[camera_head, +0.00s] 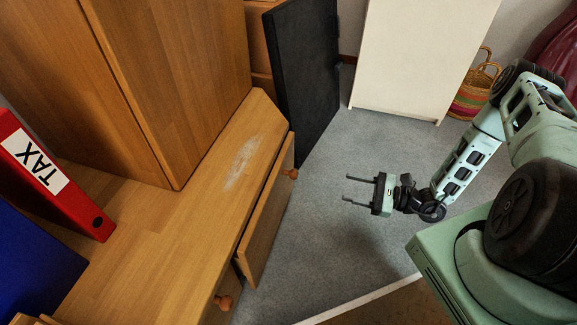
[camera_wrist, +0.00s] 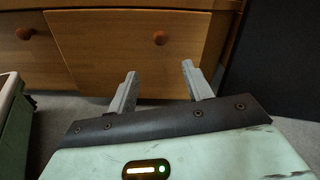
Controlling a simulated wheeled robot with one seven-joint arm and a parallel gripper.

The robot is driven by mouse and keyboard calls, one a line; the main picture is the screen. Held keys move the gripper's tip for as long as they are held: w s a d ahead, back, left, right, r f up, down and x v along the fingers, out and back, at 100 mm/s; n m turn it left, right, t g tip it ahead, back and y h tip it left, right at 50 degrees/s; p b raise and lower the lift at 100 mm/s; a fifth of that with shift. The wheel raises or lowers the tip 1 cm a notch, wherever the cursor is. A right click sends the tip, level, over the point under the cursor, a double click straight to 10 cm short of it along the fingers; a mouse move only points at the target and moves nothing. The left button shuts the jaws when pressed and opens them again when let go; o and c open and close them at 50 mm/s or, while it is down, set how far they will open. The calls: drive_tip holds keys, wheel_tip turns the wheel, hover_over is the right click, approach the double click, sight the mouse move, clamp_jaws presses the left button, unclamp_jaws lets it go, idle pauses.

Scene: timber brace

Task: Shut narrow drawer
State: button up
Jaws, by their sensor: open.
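A wooden drawer front (camera_head: 268,212) with a round knob (camera_head: 291,173) stands a little out from the cabinet in the head view. The same front (camera_wrist: 110,65) fills the middle of the wrist view, with its knob (camera_wrist: 160,38) beyond the fingers. My gripper (camera_head: 347,188) is open and empty, out in the air to the right of the drawer. Its two fingers point toward the front, apart from it. In the wrist view, my gripper (camera_wrist: 159,70) sits below the knob. The drawer's inside is hidden.
A second knob (camera_head: 223,302) sits on the neighbouring front. The cabinet top (camera_head: 170,235) carries a red TAX binder (camera_head: 52,172) and a blue binder (camera_head: 35,262). A black panel (camera_head: 303,80) stands behind. Grey carpet (camera_head: 335,255) is free between gripper and cabinet.

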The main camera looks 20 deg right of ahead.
sight(295, 174)
drive_tip(key=b+x, duration=0.7)
drive_tip(key=x, duration=1)
